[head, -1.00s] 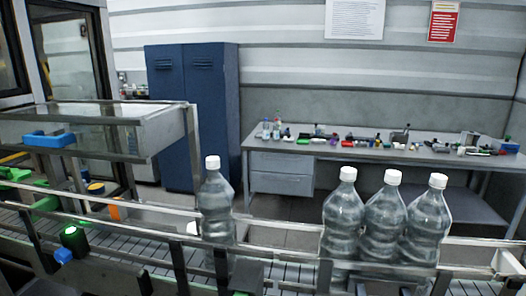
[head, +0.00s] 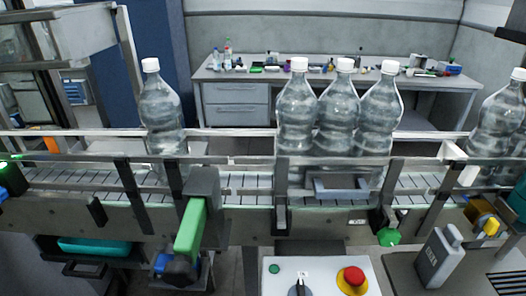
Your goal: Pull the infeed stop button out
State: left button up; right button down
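A red mushroom-shaped button (head: 353,278) on a yellow collar sits at the bottom edge, on a light control panel (head: 322,267) in front of the conveyor. I take it to be the infeed stop button; no readable label confirms this. From this angle I cannot tell whether it is pressed in or out. Left of it on the panel are a black rotary switch (head: 298,287) and a small green button (head: 274,269). The lower part of the panel is cut off by the frame. Neither of my grippers is in view.
The conveyor (head: 235,183) with metal guide rails runs across behind the panel, carrying several capped clear bottles (head: 163,110). A green lever (head: 189,228) juts out left of the panel. A grey box (head: 438,258) stands to its right. A workbench (head: 420,82) is behind.

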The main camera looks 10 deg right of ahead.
aim_at(353, 275)
jog(key=z, duration=0.8)
